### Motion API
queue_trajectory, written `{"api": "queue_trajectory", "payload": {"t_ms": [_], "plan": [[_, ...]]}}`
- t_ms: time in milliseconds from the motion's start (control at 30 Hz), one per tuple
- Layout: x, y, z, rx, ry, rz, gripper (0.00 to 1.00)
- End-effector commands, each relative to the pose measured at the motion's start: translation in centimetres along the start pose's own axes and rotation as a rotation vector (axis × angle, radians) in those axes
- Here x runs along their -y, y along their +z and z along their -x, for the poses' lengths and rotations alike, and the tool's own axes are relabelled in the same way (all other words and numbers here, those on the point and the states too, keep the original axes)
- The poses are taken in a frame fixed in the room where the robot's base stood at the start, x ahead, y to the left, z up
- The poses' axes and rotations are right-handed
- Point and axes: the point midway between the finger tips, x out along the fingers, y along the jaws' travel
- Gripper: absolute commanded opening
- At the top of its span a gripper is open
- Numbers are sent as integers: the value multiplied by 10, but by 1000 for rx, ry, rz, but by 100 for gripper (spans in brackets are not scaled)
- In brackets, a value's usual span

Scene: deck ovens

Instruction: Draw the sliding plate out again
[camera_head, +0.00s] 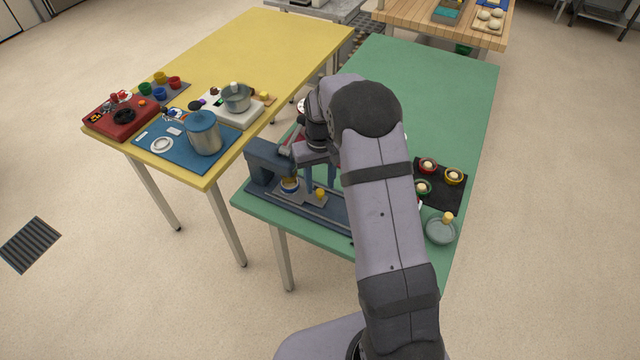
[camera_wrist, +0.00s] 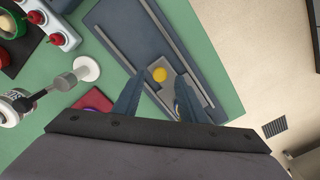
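The sliding plate (camera_head: 306,199) is a grey plate on the rails of a blue press (camera_head: 262,162). Its inner end, with a blue-and-white round piece (camera_head: 290,187), lies under the press head. A yellow knob (camera_head: 320,194) stands on its outer end. In the wrist view the plate (camera_wrist: 180,66) and the yellow knob (camera_wrist: 160,74) show ahead of my fingers; the round piece is partly hidden by a finger. My gripper (camera_head: 319,188) is open, pointing down, its fingertips apart on either side of the knob in the wrist view (camera_wrist: 160,82). I cannot tell whether they touch it.
The rail base (camera_wrist: 125,30) is bare beyond the plate. A black mat (camera_head: 454,195) with several small bowls and a glass dish (camera_head: 440,231) lie to the right on the green table (camera_head: 440,75). A yellow table (camera_head: 265,45) with pots stands left.

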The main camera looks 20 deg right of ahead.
Motion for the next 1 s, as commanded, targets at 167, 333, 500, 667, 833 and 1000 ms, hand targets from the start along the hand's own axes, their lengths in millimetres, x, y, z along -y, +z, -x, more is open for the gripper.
{"api": "queue_trajectory", "payload": {"t_ms": [167,333,500,667,833,1000], "plan": [[0,0,-17,2,0,0,38],[0,0,-24,-1,0,0,38],[0,0,-24,-1,0,0,38],[0,0,-24,-1,0,0,17],[0,0,-24,-1,0,0,0],[-7,6,-24,0,0,-2,0]]}}
